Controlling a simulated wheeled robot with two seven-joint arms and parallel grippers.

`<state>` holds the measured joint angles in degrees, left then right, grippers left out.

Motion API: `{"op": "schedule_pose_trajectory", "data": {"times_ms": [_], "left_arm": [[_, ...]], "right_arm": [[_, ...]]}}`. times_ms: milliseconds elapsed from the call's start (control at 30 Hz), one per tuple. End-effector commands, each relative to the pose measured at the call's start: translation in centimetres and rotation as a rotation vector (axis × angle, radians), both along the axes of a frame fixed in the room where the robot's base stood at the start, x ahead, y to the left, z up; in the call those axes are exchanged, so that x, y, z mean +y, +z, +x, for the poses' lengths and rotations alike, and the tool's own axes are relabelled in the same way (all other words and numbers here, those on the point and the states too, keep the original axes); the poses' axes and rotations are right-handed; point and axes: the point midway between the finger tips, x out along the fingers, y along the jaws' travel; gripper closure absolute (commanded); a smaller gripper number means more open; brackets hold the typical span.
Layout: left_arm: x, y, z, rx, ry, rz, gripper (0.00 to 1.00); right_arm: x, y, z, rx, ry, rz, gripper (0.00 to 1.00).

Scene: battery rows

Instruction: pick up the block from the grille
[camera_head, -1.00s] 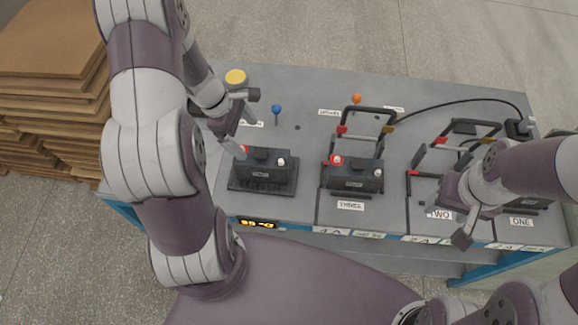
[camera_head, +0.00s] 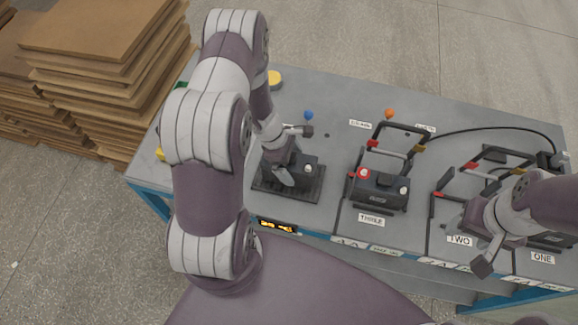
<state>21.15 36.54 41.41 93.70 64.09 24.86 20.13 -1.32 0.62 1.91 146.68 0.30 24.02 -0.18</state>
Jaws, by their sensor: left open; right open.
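The block (camera_head: 306,170), a dark battery-like box with a pale round terminal on top, sits on the black grille (camera_head: 312,192) at the table's left. My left gripper (camera_head: 292,152) is open over the block, with one finger in front of its left part and the other behind it. The finger hides part of the block, and I cannot tell whether it touches. My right gripper (camera_head: 472,250) is open and empty above the table's front edge, near the label TWO.
A similar dark block (camera_head: 378,190) with red and pale terminals stands in the bay labelled THREE. Upright frames (camera_head: 402,136) and a black cable (camera_head: 490,129) are behind and to the right. A blue knob (camera_head: 308,115) stands behind the grille. Stacked boards (camera_head: 105,45) are at far left.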

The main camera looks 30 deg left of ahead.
Motion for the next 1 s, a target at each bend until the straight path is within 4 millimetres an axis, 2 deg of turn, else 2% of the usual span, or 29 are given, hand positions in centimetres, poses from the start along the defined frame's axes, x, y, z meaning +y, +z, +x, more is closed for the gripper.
{"op": "schedule_pose_trajectory", "data": {"times_ms": [67, 100, 267, 300, 400, 767, 1000], "left_arm": [[0.0, 0.0, 0.0, 0.000, 0.000, 0.000, 0.01], [0.0, 0.0, 0.0, 0.000, 0.000, 0.000, 0.08], [0.0, 0.0, 0.0, 0.000, 0.000, 0.000, 0.60], [0.0, 0.1, 0.0, 0.000, 0.000, 0.000, 0.73], [0.0, 0.0, 0.0, 0.000, -0.001, 0.000, 1.00], [0.1, 0.6, 0.2, -0.005, -0.002, 0.000, 1.00], [0.1, 2.7, 0.2, -0.006, -0.001, -0.001, 1.00]], "right_arm": [[0.0, 0.0, 0.0, 0.000, 0.000, 0.000, 0.43], [0.0, 0.0, 0.0, 0.000, 0.000, 0.000, 0.43], [0.0, 0.0, 0.0, 0.000, 0.000, 0.000, 0.43], [0.0, 0.0, 0.0, 0.000, 0.000, 0.000, 0.43], [0.0, 0.0, 0.0, 0.000, 0.000, 0.000, 0.43], [0.0, 0.0, 0.0, 0.000, 0.000, 0.000, 0.43], [0.0, -0.2, 0.0, 0.000, 0.000, 0.000, 0.43]]}}
